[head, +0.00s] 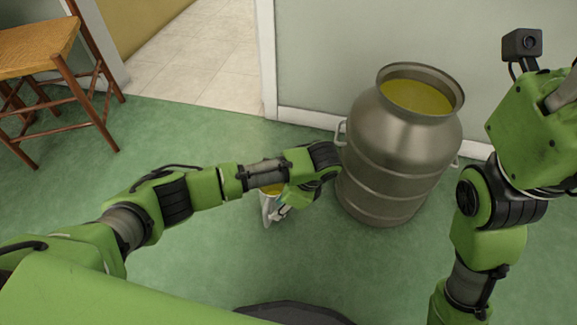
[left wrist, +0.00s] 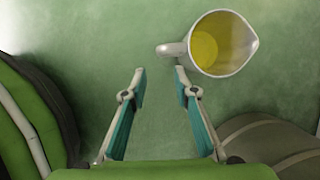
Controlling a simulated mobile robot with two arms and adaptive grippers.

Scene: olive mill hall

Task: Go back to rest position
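My left gripper (head: 281,209) points down at the middle of the head view, at the end of my left arm. In the left wrist view, its two fingers (left wrist: 159,72) are open and hold nothing. A light metal jug (left wrist: 222,43) with yellow liquid stands just beyond the fingertips, its handle towards them; handle and fingers look apart. In the head view the jug (head: 267,205) is partly hidden by my left arm and appears to stand on the floor. My right arm rises at the right edge; its gripper fingers do not show.
A large metal vat (head: 392,150) of yellow liquid stands right of my left gripper, close to my left wrist. A wooden stool (head: 60,55) is at the upper left. A wall (head: 330,60) runs behind the vat, beside a doorway. Green floor is free between stool and arm.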

